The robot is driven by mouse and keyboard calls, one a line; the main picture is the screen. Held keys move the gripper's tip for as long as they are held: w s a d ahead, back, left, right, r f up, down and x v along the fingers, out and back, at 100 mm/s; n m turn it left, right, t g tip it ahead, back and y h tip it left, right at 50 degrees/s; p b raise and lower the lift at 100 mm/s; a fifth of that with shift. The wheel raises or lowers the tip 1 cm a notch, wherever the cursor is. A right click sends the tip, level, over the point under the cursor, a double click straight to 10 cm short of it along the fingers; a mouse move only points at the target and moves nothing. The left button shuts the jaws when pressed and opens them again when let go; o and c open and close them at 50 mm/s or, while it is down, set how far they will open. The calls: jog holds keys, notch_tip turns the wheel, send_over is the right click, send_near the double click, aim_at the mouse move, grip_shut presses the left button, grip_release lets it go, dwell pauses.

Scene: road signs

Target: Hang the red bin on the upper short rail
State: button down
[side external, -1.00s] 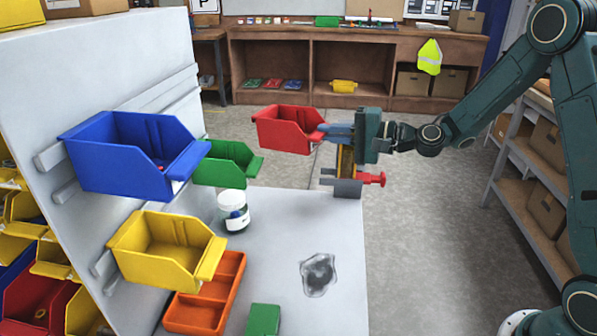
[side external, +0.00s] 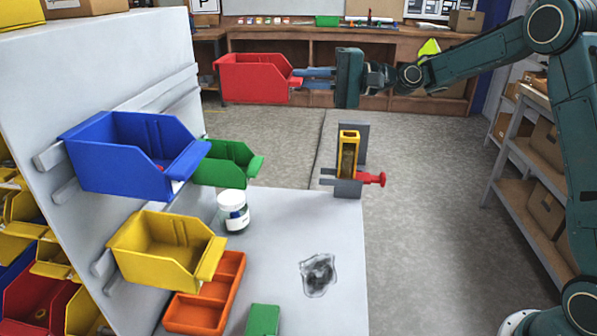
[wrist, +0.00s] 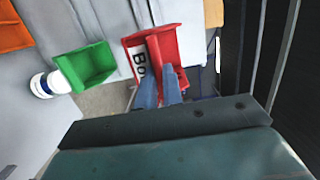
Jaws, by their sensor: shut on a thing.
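The red bin (side external: 254,78) is held in the air by its front lip, level and upright, in the side view. My gripper (side external: 301,78) is shut on that lip from the right. In the wrist view the red bin (wrist: 155,52) shows a white label with black letters, and the blue fingers (wrist: 160,85) of my gripper meet its edge. The upper short rail (side external: 165,92) runs along the grey panel, with the blue bin (side external: 125,160) hung at its near end. The red bin is apart from the panel, to the right of the rail's far end.
A green bin (side external: 226,163) hangs below, and a yellow bin (side external: 165,250) hangs nearer. On the table (side external: 285,225) stand a white-lidded jar (side external: 233,212), an orange tray (side external: 206,295) and a yellow-and-grey fixture with a red knob (side external: 350,165). The air around the red bin is free.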

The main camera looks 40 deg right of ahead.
jog(key=shift+w+a, duration=0.1)
jog(key=shift+a, duration=0.05)
jog(key=shift+w+d+x, duration=0.15)
jog(key=shift+w+x, duration=0.05)
jog(key=shift+x, duration=1.35)
jog(key=shift+w+d+x, duration=0.1)
jog(key=shift+w+x, duration=0.05)
jog(key=shift+x, duration=1.45)
jog(key=shift+w+d+x, duration=0.15)
jog(key=shift+w+x, duration=0.05)
jog(key=shift+x, duration=1.35)
jog(key=shift+f, duration=1)
jog(key=c, duration=1.5)
grip_release()
jog(key=shift+o, duration=0.2)
jog(key=shift+f, duration=0.1)
jog(key=v, duration=1.3)
jog(key=shift+s+d, duration=0.2)
jog(key=shift+d, duration=0.1)
